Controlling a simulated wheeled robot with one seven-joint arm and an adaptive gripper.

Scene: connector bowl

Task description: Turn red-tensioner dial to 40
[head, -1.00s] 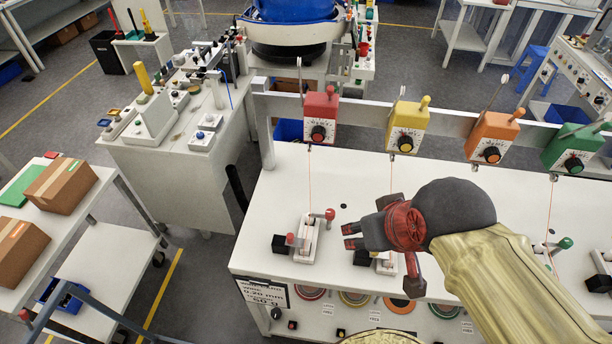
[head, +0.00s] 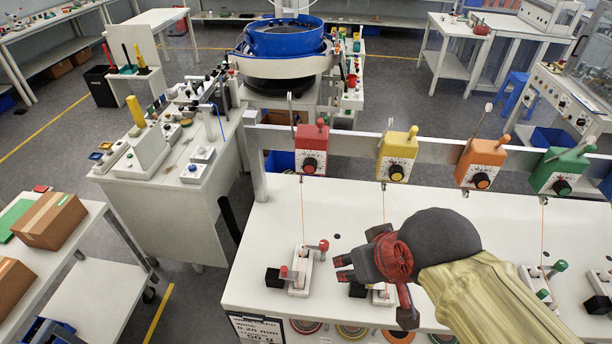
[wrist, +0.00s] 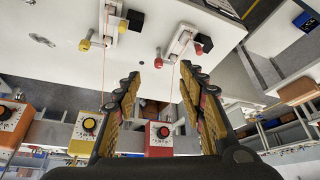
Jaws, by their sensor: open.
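The red tensioner (head: 311,148) hangs on the rail over the bench, leftmost of the row. Its black dial (head: 310,165) sits on a white scale at its front; the numbers are too small to read. In the wrist view the red tensioner (wrist: 159,138) shows upside down between my fingers, farther off, with its dial (wrist: 163,132) facing the camera. My gripper (head: 343,268) is open and empty over the bench, below and to the right of the red tensioner, apart from it. In the wrist view my gripper (wrist: 160,85) has its two fingers spread wide.
Yellow (head: 397,154), orange (head: 482,163) and green (head: 561,170) tensioners hang to the right on the same rail (head: 355,142). Thin threads run down to small clamps on the bench (head: 252,285), including a red-knobbed clamp (head: 300,270) left of my gripper.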

